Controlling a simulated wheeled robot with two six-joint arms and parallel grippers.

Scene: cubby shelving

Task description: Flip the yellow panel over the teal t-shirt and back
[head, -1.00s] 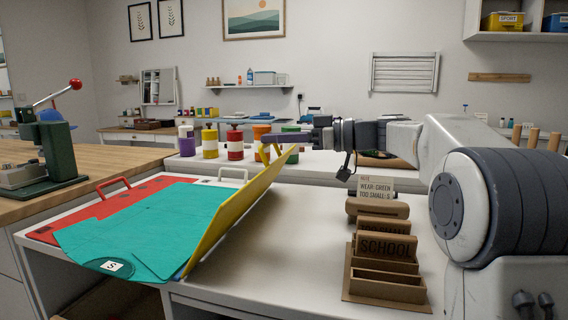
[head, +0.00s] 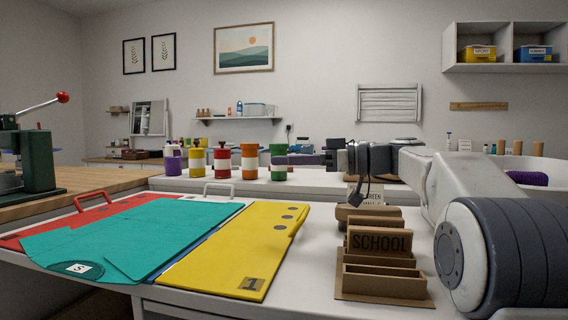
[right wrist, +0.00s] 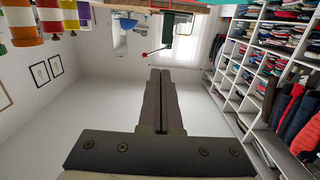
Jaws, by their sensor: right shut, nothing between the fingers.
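The yellow panel (head: 236,250) lies flat on the white table in the head view, to the right of the teal t-shirt. The teal t-shirt (head: 135,236) lies spread over the middle of the folding board, with an "S" label at its near left corner. A red panel (head: 75,219) shows under and behind the shirt at the left. My right gripper (head: 287,160) is beyond the yellow panel's far edge, above the table and apart from the panel. Its fingers (right wrist: 159,100) are shut and empty in the right wrist view. My left gripper is not in view.
A brown card holder marked "SCHOOL" (head: 382,262) stands right of the yellow panel, near my right arm. Several coloured bottles, including a red one (head: 222,161), line the back ledge. A green press (head: 32,160) stands on the wooden counter (head: 85,188) at the left.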

